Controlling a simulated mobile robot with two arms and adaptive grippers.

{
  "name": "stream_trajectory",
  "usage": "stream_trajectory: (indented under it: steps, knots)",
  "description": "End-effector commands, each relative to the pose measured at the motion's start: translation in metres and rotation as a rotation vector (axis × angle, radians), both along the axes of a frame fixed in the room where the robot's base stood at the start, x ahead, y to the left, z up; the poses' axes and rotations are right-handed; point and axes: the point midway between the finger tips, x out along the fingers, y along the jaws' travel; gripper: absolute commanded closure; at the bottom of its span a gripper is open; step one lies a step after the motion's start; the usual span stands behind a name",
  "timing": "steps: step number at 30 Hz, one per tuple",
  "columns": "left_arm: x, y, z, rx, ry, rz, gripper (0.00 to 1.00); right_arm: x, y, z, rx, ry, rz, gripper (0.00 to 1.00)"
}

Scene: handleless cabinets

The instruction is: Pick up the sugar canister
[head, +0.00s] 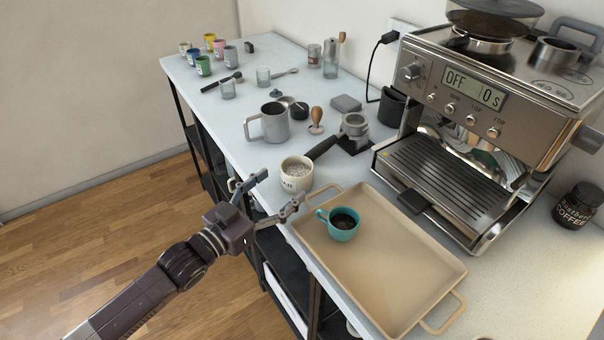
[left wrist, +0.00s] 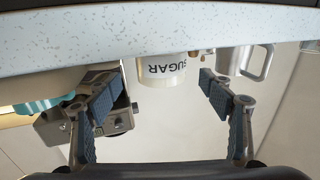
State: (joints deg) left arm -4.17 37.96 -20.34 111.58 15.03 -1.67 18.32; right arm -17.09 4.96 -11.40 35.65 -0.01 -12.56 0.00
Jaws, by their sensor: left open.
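The sugar canister (head: 296,174) is a small cream pot filled with white sugar. It stands upright near the front edge of the counter, just left of the tray. In the left wrist view the sugar canister (left wrist: 161,69) shows upside down with its "SUGAR" label, ahead of and between the fingers. My left gripper (head: 272,194) is open and empty in front of the counter edge, close to the canister but apart from it. Its two spread fingers also show in the left wrist view (left wrist: 160,95). My right gripper is not in view.
A beige tray (head: 388,266) with a teal coffee cup (head: 343,224) lies right of the canister. A portafilter (head: 351,132) and a steel pitcher (head: 269,124) stand behind it. The espresso machine (head: 480,110) fills the right. The counter edge (left wrist: 75,45) runs close to the fingers.

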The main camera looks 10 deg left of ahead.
Motion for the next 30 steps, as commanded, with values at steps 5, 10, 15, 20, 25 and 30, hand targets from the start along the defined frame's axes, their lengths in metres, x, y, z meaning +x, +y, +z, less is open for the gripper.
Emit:
stream_trajectory:
  steps: [5,10,15,20,25,30]
  knots:
    - [0.016,-0.008,-0.001,-0.002,-0.002,0.0,0.26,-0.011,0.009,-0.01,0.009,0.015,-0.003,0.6]
    - [0.029,-0.015,-0.001,-0.002,-0.004,-0.001,0.26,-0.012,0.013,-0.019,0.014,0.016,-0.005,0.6]
    - [0.05,-0.024,0.0,-0.002,-0.004,0.0,0.26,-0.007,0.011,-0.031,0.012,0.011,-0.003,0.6]
    - [0.062,-0.031,0.0,0.0,-0.001,0.0,0.26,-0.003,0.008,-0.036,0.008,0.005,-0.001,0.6]
    - [0.064,-0.032,0.002,0.0,0.0,0.0,0.26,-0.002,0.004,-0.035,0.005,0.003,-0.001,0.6]
    - [0.064,-0.032,0.002,0.0,0.0,0.0,0.33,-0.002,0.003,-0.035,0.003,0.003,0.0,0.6]
